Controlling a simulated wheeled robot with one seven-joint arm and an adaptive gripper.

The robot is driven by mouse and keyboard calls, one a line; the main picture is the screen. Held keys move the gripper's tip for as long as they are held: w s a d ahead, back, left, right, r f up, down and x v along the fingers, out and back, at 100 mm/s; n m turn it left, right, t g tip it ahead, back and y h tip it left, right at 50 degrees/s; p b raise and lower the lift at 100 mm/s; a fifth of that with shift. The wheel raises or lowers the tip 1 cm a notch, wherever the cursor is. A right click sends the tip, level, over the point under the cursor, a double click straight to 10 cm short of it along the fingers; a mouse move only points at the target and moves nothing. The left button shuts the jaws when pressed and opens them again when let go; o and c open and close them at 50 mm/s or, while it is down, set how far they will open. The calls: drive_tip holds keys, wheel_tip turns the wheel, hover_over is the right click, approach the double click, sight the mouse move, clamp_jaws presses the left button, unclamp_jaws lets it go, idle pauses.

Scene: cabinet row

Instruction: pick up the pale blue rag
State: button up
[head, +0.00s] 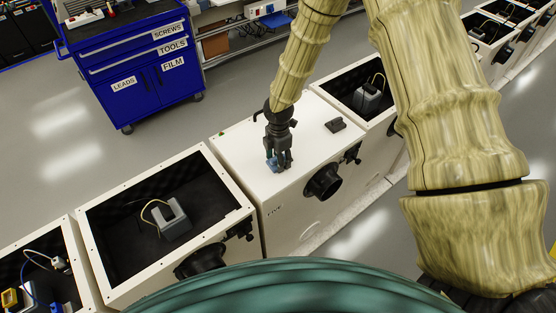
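The pale blue rag (271,165) is a small blue patch on the white top of the closed cabinet (240,148), near the middle of that top. My gripper (279,163) points down over it, with its dark fingers at the rag and partly hiding it. The fingertips look very close to the cabinet top. I cannot tell whether the fingers are apart or closed on the rag.
A small dark object (335,125) lies on the same top, to the right. A black round port (323,182) sticks out of the cabinet's front. Open boxes stand on both sides, the left one holding a grey device (172,219). A blue tool cart (130,62) stands behind.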

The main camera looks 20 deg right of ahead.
drive_tip(key=shift+r, duration=0.1)
drive_tip(key=shift+r+b, duration=0.9)
drive_tip(key=shift+r, duration=0.55)
drive_tip(key=s+a+r+b, duration=0.2)
drive_tip(key=s+a+b, duration=0.3)
drive_tip(key=s+a, duration=0.6)
drive_tip(key=shift+a, duration=0.25)
drive_tip(key=shift+s, duration=0.1)
